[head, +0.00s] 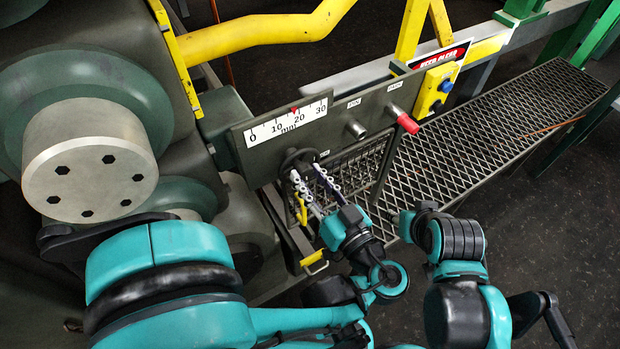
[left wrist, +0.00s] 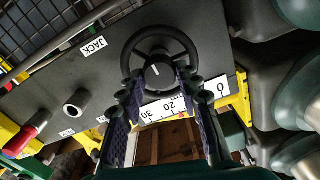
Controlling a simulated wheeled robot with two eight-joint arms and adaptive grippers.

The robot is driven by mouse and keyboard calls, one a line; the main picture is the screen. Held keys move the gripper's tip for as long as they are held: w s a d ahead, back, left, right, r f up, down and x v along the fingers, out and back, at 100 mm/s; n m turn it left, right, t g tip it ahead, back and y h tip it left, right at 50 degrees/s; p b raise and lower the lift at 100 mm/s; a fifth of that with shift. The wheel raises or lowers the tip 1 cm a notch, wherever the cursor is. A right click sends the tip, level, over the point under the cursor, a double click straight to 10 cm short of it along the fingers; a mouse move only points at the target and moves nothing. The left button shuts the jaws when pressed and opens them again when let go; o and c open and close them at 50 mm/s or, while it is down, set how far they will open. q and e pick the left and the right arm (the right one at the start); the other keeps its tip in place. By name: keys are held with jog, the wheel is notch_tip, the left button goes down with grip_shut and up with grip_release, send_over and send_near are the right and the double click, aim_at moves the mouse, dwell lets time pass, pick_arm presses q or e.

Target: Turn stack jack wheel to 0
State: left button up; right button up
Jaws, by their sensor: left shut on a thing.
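The jack wheel (head: 297,158) is a dark round handwheel on the front of a grey panel, partly hidden by my gripper in the head view. In the left wrist view the wheel (left wrist: 160,68) shows its ring, hub and a white mark on the hub, beside a JACK label. My left gripper (head: 308,182) is shut on the wheel, its two fingers (left wrist: 158,84) at the rim. The white mm scale (head: 266,130) reads 0 to 30, with a red pointer (head: 294,110) close to 20. My right gripper is not visible; only right arm links show.
Right of the wheel the panel carries a plain knob (head: 357,130) and a red-tipped knob (head: 405,121). A large roller (head: 90,160) is at left. A mesh walkway (head: 480,130) runs right.

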pick_arm(q)
jog(key=shift+m, duration=1.2)
jog(key=o, duration=1.2)
jog(key=shift+c, duration=0.2)
jog(key=v, duration=0.7)
jog(key=shift+s+d, duration=0.2)
